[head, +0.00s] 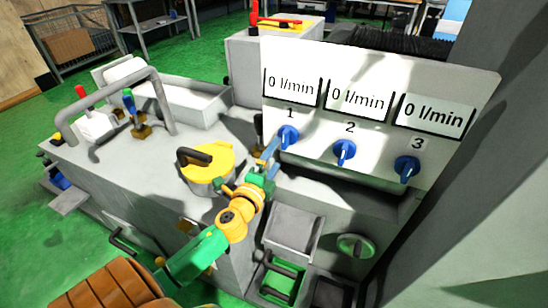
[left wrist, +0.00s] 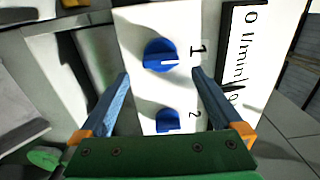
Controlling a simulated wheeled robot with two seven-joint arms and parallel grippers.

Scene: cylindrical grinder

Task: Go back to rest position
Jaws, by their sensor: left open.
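My left gripper (head: 272,152) is in front of the white panel, close to blue knob 1 (head: 288,137). In the left wrist view its two blue fingers (left wrist: 160,100) are spread apart with nothing between them. Knob 1 (left wrist: 159,55) shows ahead between and beyond the fingertips, and knob 2 (left wrist: 168,120) lies lower, also apart from them. Whether a finger touches knob 1 is hard to tell in the head view. My left arm, green and orange, reaches up from the lower left. My right gripper is not in view.
The panel (head: 385,85) has three displays reading 0 l/min, with knob 2 (head: 345,152) and knob 3 (head: 407,168) below. A yellow round part with a black handle (head: 207,163) sits left of my gripper. A grey bent pipe (head: 158,95) rises farther left. Green floor (head: 35,150) is open at left.

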